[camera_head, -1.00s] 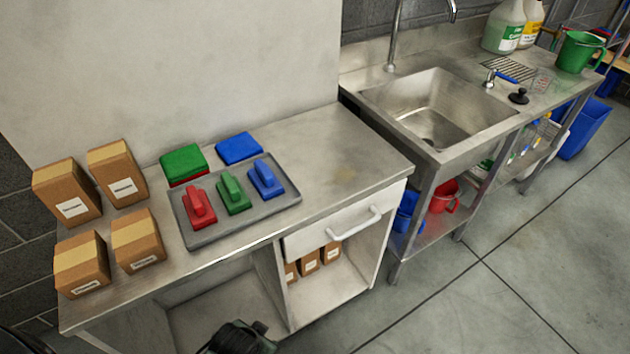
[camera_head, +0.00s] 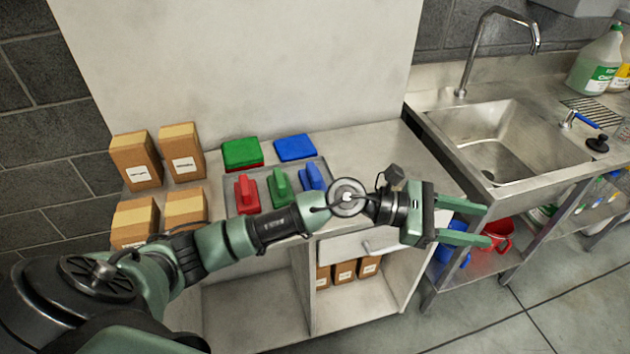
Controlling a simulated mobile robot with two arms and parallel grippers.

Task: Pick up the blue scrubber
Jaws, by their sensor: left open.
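The blue scrubber (camera_head: 312,177) sits on a grey tray (camera_head: 233,207) on the counter, at the right end of a row with a green scrubber (camera_head: 279,187) and a red scrubber (camera_head: 247,194). My left arm reaches across in front of the tray and hides its front part and the lower part of the blue scrubber. My left gripper (camera_head: 486,224) is open and empty, to the right of the blue scrubber and apart from it, in front of the counter's right end. My right gripper is out of view.
A blue pad (camera_head: 295,147) and a green pad (camera_head: 241,152) lie behind the tray. Several cardboard boxes (camera_head: 136,161) stand on the left of the counter. The steel sink (camera_head: 500,140) is on the right. The counter right of the tray has free room.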

